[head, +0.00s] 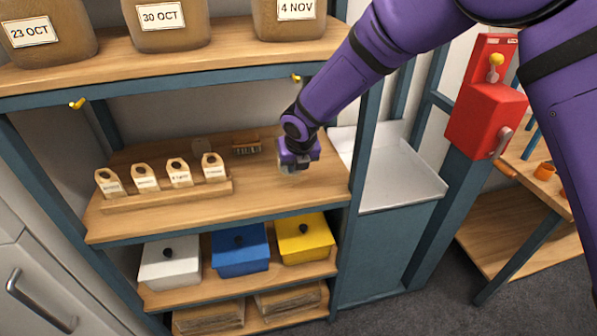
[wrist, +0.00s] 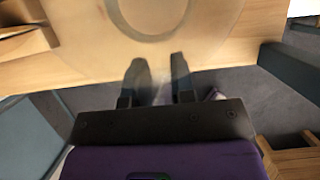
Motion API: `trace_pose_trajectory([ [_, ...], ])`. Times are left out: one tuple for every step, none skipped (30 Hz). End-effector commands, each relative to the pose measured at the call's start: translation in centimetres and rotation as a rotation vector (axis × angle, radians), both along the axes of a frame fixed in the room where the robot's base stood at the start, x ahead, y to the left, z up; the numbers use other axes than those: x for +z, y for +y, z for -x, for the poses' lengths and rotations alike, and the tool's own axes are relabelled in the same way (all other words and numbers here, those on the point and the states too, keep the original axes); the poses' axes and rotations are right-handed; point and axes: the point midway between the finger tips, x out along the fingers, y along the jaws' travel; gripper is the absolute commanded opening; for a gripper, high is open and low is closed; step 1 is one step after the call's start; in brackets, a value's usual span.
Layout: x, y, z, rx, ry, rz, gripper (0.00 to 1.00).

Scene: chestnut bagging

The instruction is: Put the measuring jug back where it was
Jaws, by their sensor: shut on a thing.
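The measuring jug (head: 290,170) shows as a small, pale, see-through shape under my gripper (head: 294,162), over the right part of the middle wooden shelf (head: 258,190). My gripper hides most of it. In the wrist view a large pale round outline, apparently the jug (wrist: 150,30), fills the top middle. My gripper (wrist: 160,82) shows there with its two dark fingers a little apart, shut on part of the jug. I cannot tell whether the jug's base touches the shelf.
A small wooden block (head: 246,147) lies near the back. Dated jars (head: 170,25) stand above; white, blue and yellow boxes (head: 240,250) below. A blue post (head: 362,150) borders the right.

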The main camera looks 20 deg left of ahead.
Motion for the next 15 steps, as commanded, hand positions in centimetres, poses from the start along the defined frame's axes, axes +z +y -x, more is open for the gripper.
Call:
trace_pose_trajectory([
  [0.0, -0.1, -0.4, -0.002, 0.0, -0.001, 0.0],
  [0.0, -0.2, -0.6, -0.003, 0.0, -0.001, 0.0],
  [-0.1, -0.3, -1.0, -0.004, 0.0, -0.002, 0.0],
  [-0.2, -0.4, -1.4, -0.004, 0.0, -0.002, 0.0],
  [-0.7, -0.3, -1.1, -0.001, 0.001, 0.0, 0.0],
  [-1.2, -0.2, -1.0, 0.0, 0.0, 0.0, 0.0],
  [-1.5, -0.2, -1.0, 0.001, 0.0, 0.0, 0.0],
  [-1.9, -0.2, -1.0, 0.001, 0.0, 0.002, 0.0],
  [-2.5, -0.2, -1.0, 0.0, 0.0, 0.001, 0.0],
  [-2.8, -0.2, -1.0, 0.0, 0.0, 0.0, 0.0],
  [-3.1, -0.2, -1.0, 0.0, 0.0, 0.0, 0.0],
  [-3.4, -0.2, -1.0, 0.0, -0.001, 0.0, 0.0],
  [-3.5, -0.2, -1.1, 0.0, -0.001, 0.0, 0.0],
  [-3.6, -0.2, -1.1, 0.0, -0.002, 0.0, 0.0],
  [-3.6, -0.2, -1.1, 0.0, -0.002, -0.001, 0.0],
])
